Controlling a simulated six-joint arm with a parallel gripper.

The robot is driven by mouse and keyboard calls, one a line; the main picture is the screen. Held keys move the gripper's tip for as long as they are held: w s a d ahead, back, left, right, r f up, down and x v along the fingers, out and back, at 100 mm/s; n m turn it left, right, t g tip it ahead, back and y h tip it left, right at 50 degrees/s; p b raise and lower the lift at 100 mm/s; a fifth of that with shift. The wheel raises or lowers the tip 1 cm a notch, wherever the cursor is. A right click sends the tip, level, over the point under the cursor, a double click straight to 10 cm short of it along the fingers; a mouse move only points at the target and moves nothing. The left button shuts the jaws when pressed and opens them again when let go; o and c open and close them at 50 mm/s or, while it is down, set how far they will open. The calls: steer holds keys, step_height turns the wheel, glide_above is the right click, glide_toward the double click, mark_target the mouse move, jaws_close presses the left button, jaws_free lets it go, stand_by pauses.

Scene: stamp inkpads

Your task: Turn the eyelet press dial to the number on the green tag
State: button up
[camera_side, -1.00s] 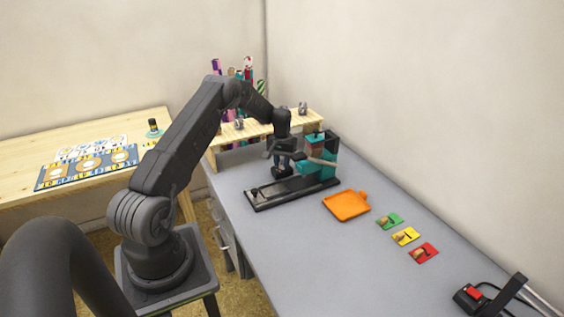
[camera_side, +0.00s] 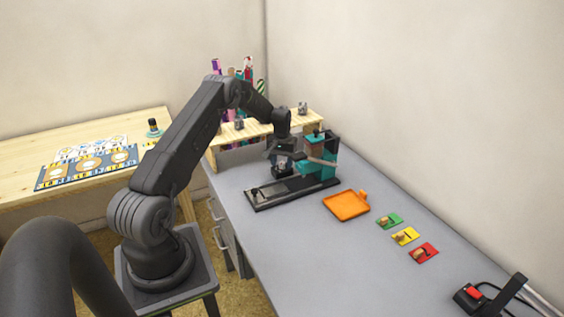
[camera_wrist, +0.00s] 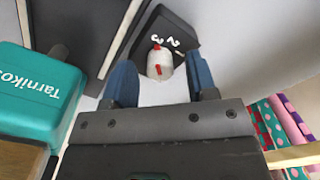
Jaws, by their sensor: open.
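The eyelet press (camera_side: 318,165) is teal and black with a long dark base, and stands on the grey bench near the wooden shelf. In the wrist view its teal body (camera_wrist: 35,95) is at left. The dial (camera_wrist: 160,64) is a white knob with red marks on a dark plate showing 3, 2 and 1. My gripper (camera_wrist: 160,76) is open, its two blue fingers on either side of the knob; contact cannot be told. In the side view, my gripper (camera_side: 284,165) is low by the press. A small green card (camera_side: 390,221) lies right of it; no number is readable.
An orange tray (camera_side: 340,212) lies right of the press. Yellow (camera_side: 410,232) and red (camera_side: 429,250) cards with small items lie further right. A wooden shelf (camera_side: 257,130) stands behind with rolls.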

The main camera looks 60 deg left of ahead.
mark_target(282, 163)
step_height(282, 163, up, 14)
stand_by(0.5)
steer(key=shift+f, duration=0.1)
steer(key=s+d+r+m+t+y, duration=0.1)
steer(key=s+d+r+m, duration=0.1)
steer(key=d+r, duration=0.75)
steer(key=s+d+r+m+t, duration=0.1)
steer(key=s+d+r+m, duration=0.1)
steer(key=d+r, duration=0.75)
steer(key=s+d+f+m+t+h, duration=0.1)
steer(key=s+d+m, duration=0.4)
steer(key=s+d, duration=1.5)
steer(key=f+t, duration=0.1)
steer(key=t, duration=0.1)
steer(key=shift+s+d+t, duration=0.3)
steer(key=shift+s, duration=0.05)
